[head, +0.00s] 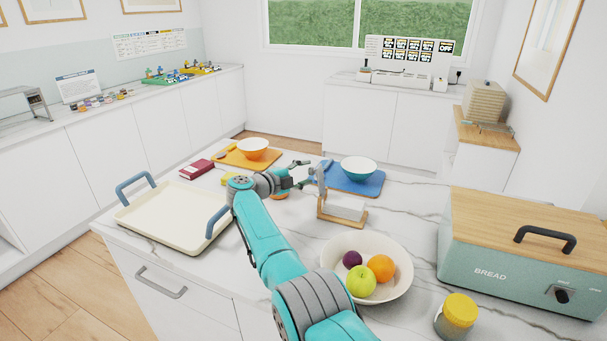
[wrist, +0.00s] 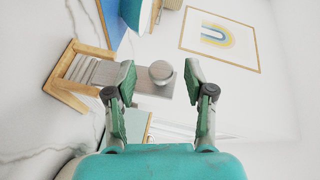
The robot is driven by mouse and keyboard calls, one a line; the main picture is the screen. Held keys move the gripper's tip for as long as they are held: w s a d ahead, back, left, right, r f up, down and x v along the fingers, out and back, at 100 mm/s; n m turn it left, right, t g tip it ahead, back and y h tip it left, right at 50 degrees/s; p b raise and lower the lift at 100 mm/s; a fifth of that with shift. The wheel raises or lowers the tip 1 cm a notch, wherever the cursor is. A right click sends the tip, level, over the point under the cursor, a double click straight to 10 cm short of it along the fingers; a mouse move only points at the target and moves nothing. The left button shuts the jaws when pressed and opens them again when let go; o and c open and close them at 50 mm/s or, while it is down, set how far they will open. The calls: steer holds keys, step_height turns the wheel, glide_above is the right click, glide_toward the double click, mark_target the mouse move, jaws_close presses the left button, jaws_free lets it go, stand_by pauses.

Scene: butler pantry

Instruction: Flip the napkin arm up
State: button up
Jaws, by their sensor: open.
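The napkin holder (head: 345,216) stands on the marble island, with a wooden base and pale napkins. Its grey napkin arm (head: 321,184) rises steeply at the holder's left end. In the wrist view, turned sideways, the wooden frame (wrist: 66,78) is at left and the arm (wrist: 150,87) extends right from it, with a round grey knob (wrist: 161,72). My gripper (head: 303,174) is open, left of the arm in the head view. In the wrist view my gripper (wrist: 166,88) has its fingers on either side of the knob in the picture; I cannot tell whether they touch.
A blue board (head: 359,184) with a teal bowl (head: 358,168) lies behind the holder. A fruit bowl (head: 402,279) is in front, a bread box (head: 470,240) right, and a cream tray (head: 163,222) left. An orange board (head: 228,156) and red book (head: 196,170) lie behind the tray.

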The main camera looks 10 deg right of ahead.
steer(key=shift+a, duration=0.1)
steer(key=v, duration=1.2)
steer(key=shift+r, duration=0.1)
